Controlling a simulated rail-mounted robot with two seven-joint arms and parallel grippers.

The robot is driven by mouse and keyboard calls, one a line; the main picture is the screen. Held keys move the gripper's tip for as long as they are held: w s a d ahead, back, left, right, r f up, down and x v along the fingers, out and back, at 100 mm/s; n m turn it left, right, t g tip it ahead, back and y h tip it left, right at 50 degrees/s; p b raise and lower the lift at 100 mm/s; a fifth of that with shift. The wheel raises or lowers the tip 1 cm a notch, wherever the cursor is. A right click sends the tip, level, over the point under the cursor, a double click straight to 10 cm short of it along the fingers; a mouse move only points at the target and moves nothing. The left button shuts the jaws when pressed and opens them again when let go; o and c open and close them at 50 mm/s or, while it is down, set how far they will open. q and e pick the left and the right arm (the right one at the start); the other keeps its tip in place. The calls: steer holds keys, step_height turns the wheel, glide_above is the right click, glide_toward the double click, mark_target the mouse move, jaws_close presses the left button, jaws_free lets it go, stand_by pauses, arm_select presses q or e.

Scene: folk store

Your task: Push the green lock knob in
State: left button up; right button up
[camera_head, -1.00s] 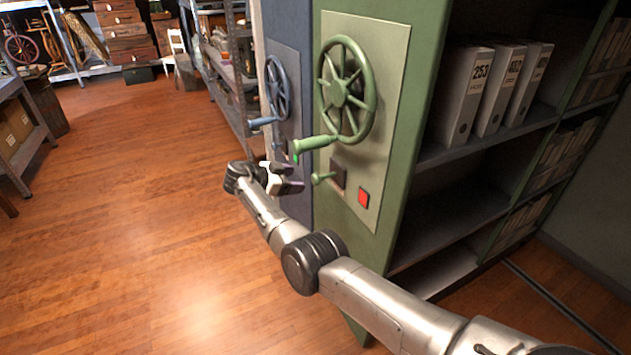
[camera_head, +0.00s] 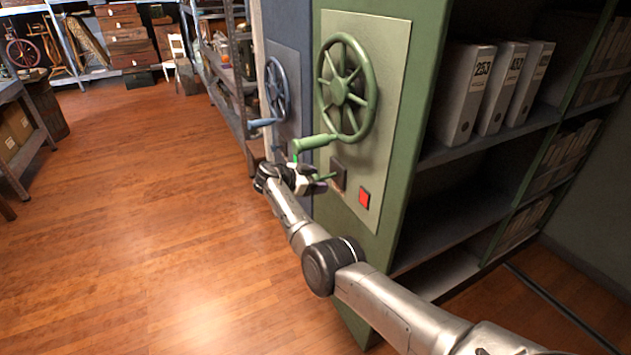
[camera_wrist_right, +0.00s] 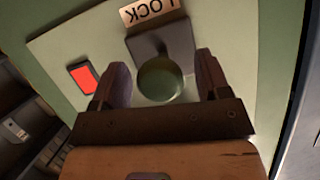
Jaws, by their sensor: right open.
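The green lock knob (camera_wrist_right: 161,80) stands out from a dark square plate (camera_wrist_right: 160,42) on the pale green panel, below a "LOCK" label (camera_wrist_right: 150,10) that reads upside down in the right wrist view. In the head view the knob (camera_head: 325,177) is mostly hidden by my gripper. My right gripper (camera_wrist_right: 163,85) is open, with one finger on each side of the round knob end; I cannot tell whether they touch it. In the head view my right gripper (camera_head: 318,183) is at the panel, below the handwheel's handle. My left gripper is not in view.
A green handwheel (camera_head: 346,88) with a projecting handle (camera_head: 315,143) is just above my gripper. A red square (camera_head: 364,197) is on the panel to the right. A blue cabinet with its own wheel (camera_head: 277,88) stands beyond. The wooden floor at left is clear.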

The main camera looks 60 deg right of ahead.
mark_target(326, 177)
steer(key=c, duration=1.3)
steer(key=shift+s+d+f+b, duration=0.1)
steer(key=shift+s+d+b, duration=0.1)
steer(key=shift+s+d, duration=0.35)
steer(key=shift+s+d+b, duration=0.2)
steer(key=shift+d, duration=0.55)
steer(key=shift+s+d, duration=0.1)
steer(key=shift+d, duration=0.05)
steer(key=o, duration=1.3)
steer(key=shift+d, duration=0.1)
